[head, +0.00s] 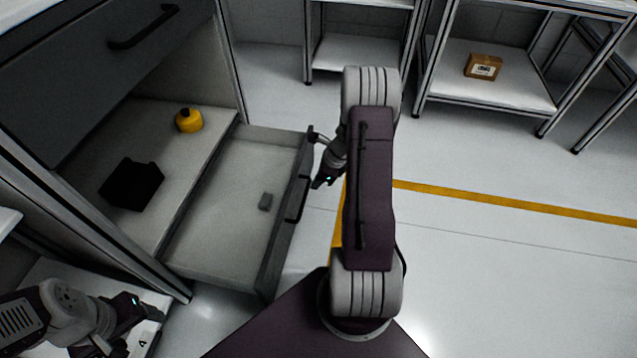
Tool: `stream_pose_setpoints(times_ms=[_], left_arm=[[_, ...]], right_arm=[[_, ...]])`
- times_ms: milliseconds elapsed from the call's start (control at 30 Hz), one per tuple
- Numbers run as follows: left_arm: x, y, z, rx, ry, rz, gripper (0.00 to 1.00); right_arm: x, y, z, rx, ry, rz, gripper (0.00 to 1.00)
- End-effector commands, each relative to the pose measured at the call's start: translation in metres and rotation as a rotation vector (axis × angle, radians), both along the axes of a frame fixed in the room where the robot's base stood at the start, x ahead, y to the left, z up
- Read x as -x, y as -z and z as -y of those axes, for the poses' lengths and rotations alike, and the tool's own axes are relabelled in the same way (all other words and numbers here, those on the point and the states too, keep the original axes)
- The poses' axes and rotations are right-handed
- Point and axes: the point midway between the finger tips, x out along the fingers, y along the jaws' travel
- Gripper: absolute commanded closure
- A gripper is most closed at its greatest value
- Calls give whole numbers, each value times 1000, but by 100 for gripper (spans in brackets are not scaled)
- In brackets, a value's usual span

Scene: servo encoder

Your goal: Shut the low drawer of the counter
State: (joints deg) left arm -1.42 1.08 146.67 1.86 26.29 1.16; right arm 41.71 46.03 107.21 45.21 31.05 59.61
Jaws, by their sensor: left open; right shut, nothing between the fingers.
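The low drawer (218,215) of the grey counter (60,165) stands pulled out to the right. Its dark front panel (278,245) carries a dark bar handle (298,199). My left gripper (140,312) is open at the lower left, in front of the counter and apart from the drawer.
A yellow bottle (189,120) and a black box (132,184) stand on the counter's open shelf above the drawer. A closed upper drawer (110,60) has a dark handle. Metal racks stand at the back, one with a cardboard box (483,67). The floor to the right is clear.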

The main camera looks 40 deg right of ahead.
Motion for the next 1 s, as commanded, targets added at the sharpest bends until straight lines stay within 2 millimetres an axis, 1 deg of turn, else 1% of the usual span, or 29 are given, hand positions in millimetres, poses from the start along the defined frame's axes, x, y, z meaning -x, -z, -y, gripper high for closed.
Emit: stream_pose_setpoints(times_ms=[33,100,200,233,333,500,867,1000], left_arm=[[0,18,0,0,0,0,31],[0,30,0,0,0,0,31],[0,43,0,0,0,0,31],[0,44,0,0,0,0,31],[0,51,0,0,0,0,31],[0,55,0,0,0,0,31],[0,54,0,0,0,0,31],[0,49,0,0,0,0,31]], right_arm=[[-3,20,-3,0,-1,0,100],[-8,34,-6,1,-2,0,100],[-15,48,-12,2,-4,2,100],[-21,45,-16,3,-4,4,100],[-33,42,-25,3,-4,4,100],[-42,40,-33,1,-1,2,100],[-44,38,-35,1,-1,1,100],[-48,36,-38,1,-2,0,100]])
